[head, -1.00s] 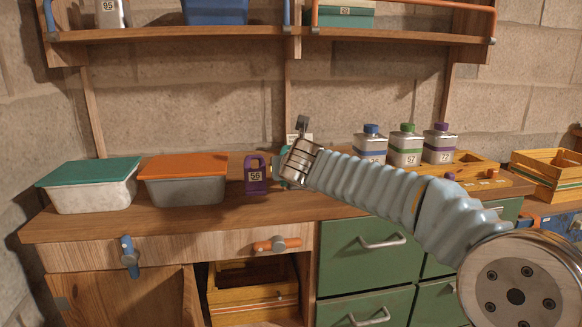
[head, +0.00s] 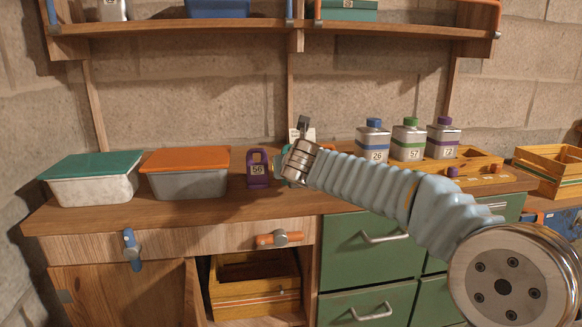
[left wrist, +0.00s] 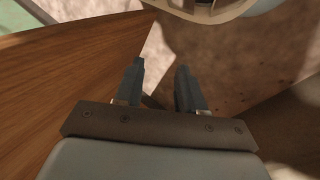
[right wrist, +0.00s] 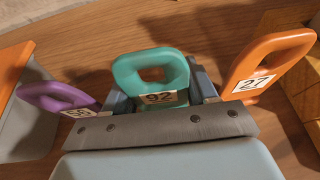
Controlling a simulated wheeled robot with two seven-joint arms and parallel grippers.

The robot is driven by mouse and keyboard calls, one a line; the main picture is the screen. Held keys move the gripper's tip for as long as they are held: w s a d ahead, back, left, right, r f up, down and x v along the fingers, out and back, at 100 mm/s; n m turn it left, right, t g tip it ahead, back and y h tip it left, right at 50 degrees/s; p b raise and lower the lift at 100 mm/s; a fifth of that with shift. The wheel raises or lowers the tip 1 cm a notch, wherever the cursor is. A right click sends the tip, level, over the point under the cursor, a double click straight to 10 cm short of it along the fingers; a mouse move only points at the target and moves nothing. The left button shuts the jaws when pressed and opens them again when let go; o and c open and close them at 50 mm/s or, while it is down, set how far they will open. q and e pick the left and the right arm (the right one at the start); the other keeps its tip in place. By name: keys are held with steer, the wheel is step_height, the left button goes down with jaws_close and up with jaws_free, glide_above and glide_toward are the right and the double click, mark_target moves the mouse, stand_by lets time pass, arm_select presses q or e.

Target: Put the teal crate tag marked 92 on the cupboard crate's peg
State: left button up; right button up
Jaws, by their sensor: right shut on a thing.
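The teal crate tag marked 92 (right wrist: 152,72) is between the jaws of my right gripper (right wrist: 160,88) in the right wrist view; the gripper is shut on it. In the head view my right gripper (head: 294,165) is over the bench beside the purple tag, and only a bit of teal shows behind it. The cupboard crate (head: 254,297) is yellow wood and sits inside the open cupboard under the bench.
A purple tag marked 56 (head: 257,168) stands left of my right gripper, and an orange tag marked 27 (right wrist: 268,65) stands right of it. Two lidded tubs (head: 95,180) are on the left of the bench. Several bottles (head: 409,142) and a yellow crate (head: 548,172) are at the right.

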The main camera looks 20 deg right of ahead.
steer(key=shift+f, duration=0.15)
steer(key=o, duration=1.1)
steer(key=shift+c, duration=1.1)
steer(key=shift+s+a, duration=0.1)
steer(key=shift+s, duration=0.05)
steer(key=shift+v, duration=1.05)
